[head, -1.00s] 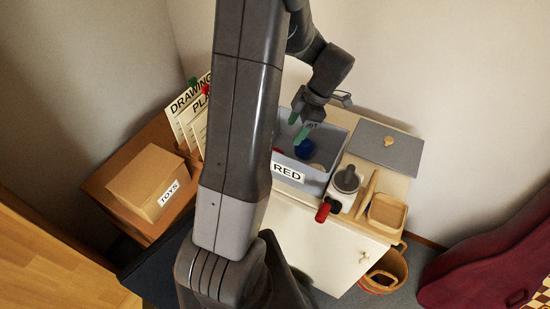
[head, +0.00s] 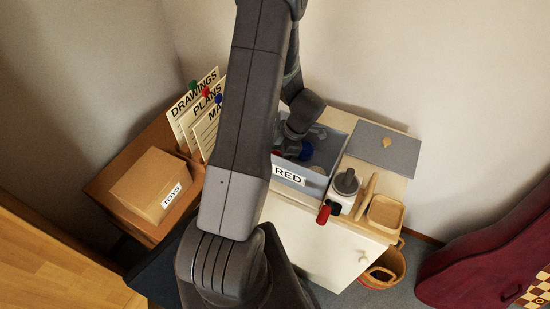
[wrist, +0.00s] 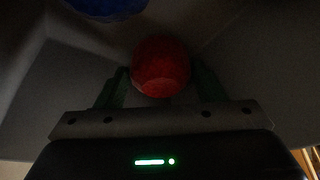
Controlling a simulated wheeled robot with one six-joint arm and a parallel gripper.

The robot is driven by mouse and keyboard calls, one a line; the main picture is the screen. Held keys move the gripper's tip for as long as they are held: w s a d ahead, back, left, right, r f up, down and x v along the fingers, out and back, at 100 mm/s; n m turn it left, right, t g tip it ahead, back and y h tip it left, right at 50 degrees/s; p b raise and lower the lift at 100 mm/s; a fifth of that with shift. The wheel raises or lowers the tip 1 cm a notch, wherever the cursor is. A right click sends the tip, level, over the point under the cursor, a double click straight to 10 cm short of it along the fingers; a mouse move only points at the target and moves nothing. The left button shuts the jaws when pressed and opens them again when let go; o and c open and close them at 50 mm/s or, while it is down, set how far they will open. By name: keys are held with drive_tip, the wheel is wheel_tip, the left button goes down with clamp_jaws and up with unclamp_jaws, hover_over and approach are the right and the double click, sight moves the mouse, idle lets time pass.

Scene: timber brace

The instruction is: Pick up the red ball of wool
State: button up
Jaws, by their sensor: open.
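The red ball of wool (wrist: 160,66) shows in the wrist view, inside the grey bin. My gripper (wrist: 160,82) is open, with its green fingers on either side of the ball's lower part. I cannot tell whether the fingers touch it. The grey bin (head: 318,178) labelled RED stands on the cream cabinet.
A pale round thing (head: 318,169) lies near the bin's front wall.

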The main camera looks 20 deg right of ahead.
drive_tip(key=shift+a+f, duration=0.1)
drive_tip(key=shift+f, duration=0.15)
drive_tip(key=shift+c, duration=0.2)
drive_tip(key=c, duration=0.6)
drive_tip(key=shift+r, duration=0.15)
